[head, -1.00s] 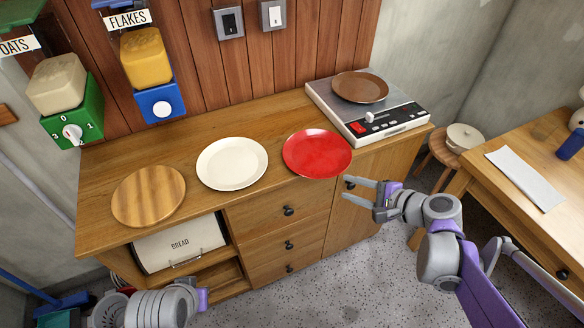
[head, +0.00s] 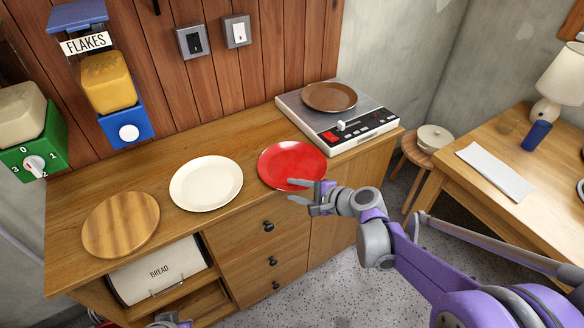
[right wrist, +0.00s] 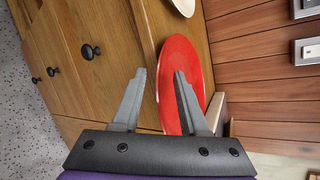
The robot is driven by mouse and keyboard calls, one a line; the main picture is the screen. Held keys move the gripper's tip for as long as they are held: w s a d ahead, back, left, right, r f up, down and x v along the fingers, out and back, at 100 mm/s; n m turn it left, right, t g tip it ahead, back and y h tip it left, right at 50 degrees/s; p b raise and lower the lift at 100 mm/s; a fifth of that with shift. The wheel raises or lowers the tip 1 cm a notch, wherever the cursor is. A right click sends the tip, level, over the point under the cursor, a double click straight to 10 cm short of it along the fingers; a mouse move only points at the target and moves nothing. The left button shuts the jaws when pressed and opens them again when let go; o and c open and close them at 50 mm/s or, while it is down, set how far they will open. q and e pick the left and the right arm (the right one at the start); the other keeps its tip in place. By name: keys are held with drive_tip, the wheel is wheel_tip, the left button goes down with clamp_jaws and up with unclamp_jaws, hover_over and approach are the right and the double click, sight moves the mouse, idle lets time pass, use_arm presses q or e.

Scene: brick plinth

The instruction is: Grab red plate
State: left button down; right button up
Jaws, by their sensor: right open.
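The red plate (head: 292,163) lies flat on the wooden cabinet top, near its front edge. It also shows in the right wrist view (right wrist: 178,62), where one finger overlaps it. My right gripper (head: 289,190) is open and empty at the plate's front right rim. In the right wrist view my right gripper (right wrist: 160,74) has its fingers apart, one in front of the plate and the other in front of the cabinet's wood. I cannot tell whether the fingers touch the plate. Only a small piece of my left arm shows at the bottom edge of the head view.
A white plate (head: 206,183) and a round wooden board (head: 121,224) lie left of the red plate. A scale-like device (head: 341,126) with a brown plate (head: 329,97) stands at the right. A side table (head: 520,150) is farther right. Drawer knobs (head: 268,226) stick out below.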

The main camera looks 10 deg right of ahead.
drive_tip(key=shift+c, duration=0.2)
clamp_jaws()
idle(1.3)
